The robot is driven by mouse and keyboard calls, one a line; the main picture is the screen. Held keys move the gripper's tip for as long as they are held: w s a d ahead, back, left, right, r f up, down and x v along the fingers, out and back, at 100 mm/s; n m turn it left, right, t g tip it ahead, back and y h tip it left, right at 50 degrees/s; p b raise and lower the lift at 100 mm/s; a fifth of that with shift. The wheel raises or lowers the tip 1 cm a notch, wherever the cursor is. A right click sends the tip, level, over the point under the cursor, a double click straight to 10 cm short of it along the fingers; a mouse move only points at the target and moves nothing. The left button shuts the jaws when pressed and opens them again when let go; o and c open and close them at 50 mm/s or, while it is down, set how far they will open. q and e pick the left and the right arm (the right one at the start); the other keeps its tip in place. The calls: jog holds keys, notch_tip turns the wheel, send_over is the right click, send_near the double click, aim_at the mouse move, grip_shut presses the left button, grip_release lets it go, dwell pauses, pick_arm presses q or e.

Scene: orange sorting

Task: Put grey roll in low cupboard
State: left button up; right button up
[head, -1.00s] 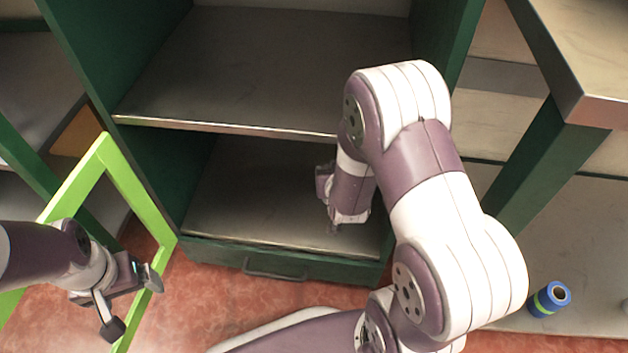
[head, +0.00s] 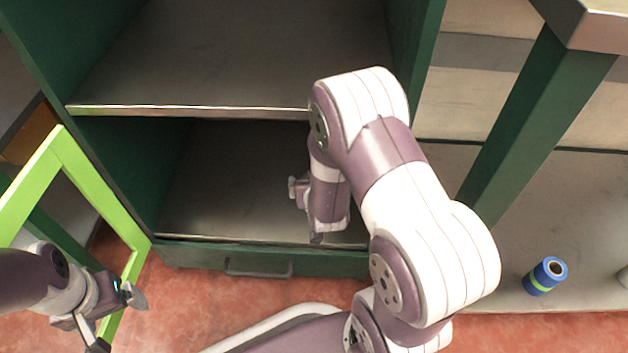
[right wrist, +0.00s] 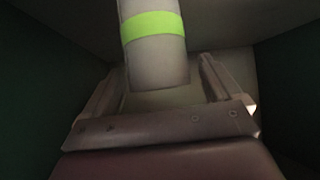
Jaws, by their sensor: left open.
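The green cupboard has an upper and a low compartment; the bare floor of the low cupboard (head: 225,190) shows in the head view. My right gripper (head: 306,214) reaches inside the low compartment. In the right wrist view, the grey roll (right wrist: 158,62) with a bright green band lies between the fingers of my right gripper (right wrist: 160,85). A gap shows between the roll and the right finger, so the jaws look open around it. In the head view the roll is hidden. My left gripper (head: 116,320) is open and empty at the lower left.
A light green door frame (head: 90,190) stands open left of the cupboard, close to my left gripper. A drawer handle (head: 258,268) is below the low compartment. A blue roll with a green band (head: 545,276) stands on a grey surface at the right, beside a green post (head: 535,130).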

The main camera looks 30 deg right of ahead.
jog(key=shift+r, duration=0.1)
jog(key=s+a+r+n+g+y+p, duration=0.1)
jog(key=s+a+r+n+g+p, duration=0.1)
jog(key=s+r, duration=0.5)
jog(key=s+a+r+n+g+y+p, duration=0.2)
jog(key=s+a+r+g+p, duration=0.3)
jog(key=r, duration=0.4)
jog(key=shift+s+a+g+y, duration=0.3)
jog(key=shift+s+a+g, duration=0.35)
jog(key=shift+s+g, duration=0.2)
